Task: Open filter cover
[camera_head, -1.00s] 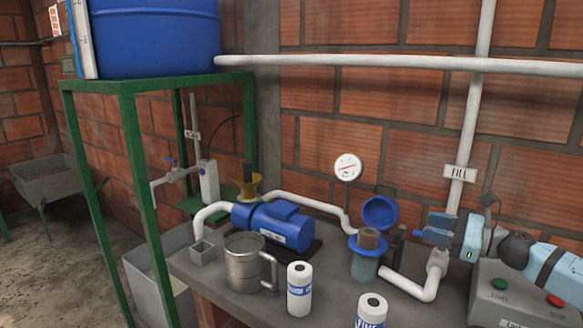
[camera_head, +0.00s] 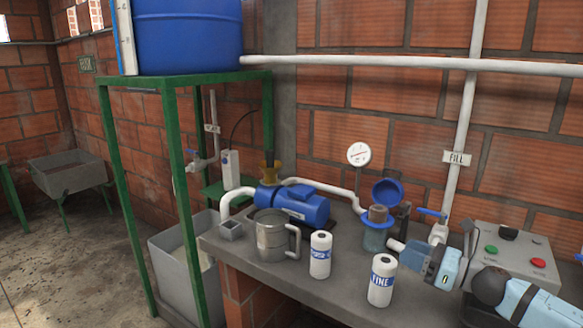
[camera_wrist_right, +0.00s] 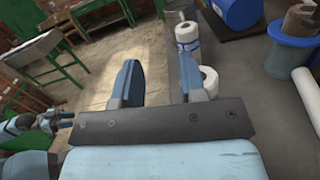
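The blue filter cover (camera_head: 387,191) stands tipped up and back, open, behind the filter housing (camera_head: 375,238). A brown cartridge (camera_head: 378,213) shows in the housing's uncovered mouth. The housing also shows at the right of the right wrist view (camera_wrist_right: 291,58). My right gripper (camera_head: 412,257) is to the right of and slightly lower than the housing, apart from the cover. In the right wrist view its two fingers (camera_wrist_right: 160,80) are spread with nothing held between them. What looks like my left gripper (camera_wrist_right: 64,118) shows small at the left there; its fingers are unclear.
Two white cartridges, one (camera_head: 320,255) and one marked FINE (camera_head: 382,280), stand at the bench front. A metal jug (camera_head: 271,237), blue pump (camera_head: 300,205), white pipe and blue-handled valve (camera_head: 432,213) crowd the bench (camera_head: 340,294). A button box (camera_head: 512,250) is at right.

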